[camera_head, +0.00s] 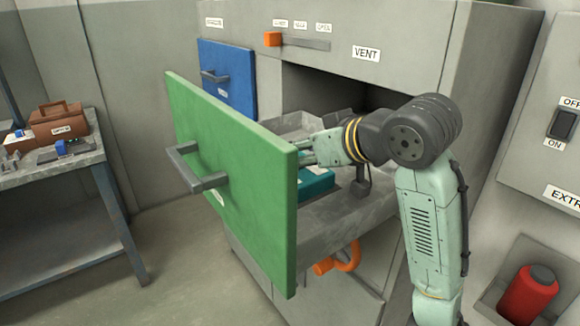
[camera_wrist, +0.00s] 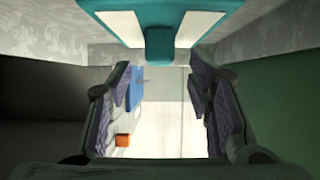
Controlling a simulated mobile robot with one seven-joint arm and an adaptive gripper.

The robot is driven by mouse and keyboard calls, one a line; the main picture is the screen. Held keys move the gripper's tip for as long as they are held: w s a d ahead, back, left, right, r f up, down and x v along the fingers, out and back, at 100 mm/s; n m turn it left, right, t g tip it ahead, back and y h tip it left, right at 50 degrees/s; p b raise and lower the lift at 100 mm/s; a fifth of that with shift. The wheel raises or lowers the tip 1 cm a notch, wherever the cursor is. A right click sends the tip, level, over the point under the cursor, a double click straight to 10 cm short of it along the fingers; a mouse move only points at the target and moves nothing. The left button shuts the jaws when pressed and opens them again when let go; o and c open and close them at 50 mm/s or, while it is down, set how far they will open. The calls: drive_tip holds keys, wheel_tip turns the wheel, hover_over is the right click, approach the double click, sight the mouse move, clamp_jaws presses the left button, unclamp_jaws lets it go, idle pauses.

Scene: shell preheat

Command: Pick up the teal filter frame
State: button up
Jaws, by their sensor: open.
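The teal filter frame (camera_head: 316,181) lies in the pulled-out drawer behind its green front (camera_head: 235,165); the green front and my gripper hide part of it. In the wrist view the teal frame (camera_wrist: 108,17) spans the top, with pale panels and a teal block (camera_wrist: 160,48) at its middle. My gripper (camera_head: 312,150) is over the drawer, just above the frame in the head view. In the wrist view my gripper (camera_wrist: 160,88) is open, with fingers left and right. The teal block shows between and above the fingertips, and nothing is held. Contact cannot be told.
The drawer's grey side wall (camera_head: 335,225) and tall green front enclose the space around my gripper. The cabinet opening is behind. A blue front (camera_head: 228,78) is at the left. A bench (camera_head: 60,170) with a brown toolbox (camera_head: 58,123) stands far left, and a red canister (camera_head: 528,295) lower right.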

drive_tip(key=shift+x, duration=1.25)
drive_tip(key=shift+c, duration=0.4)
clamp_jaws()
drive_tip(key=shift+r, duration=0.1)
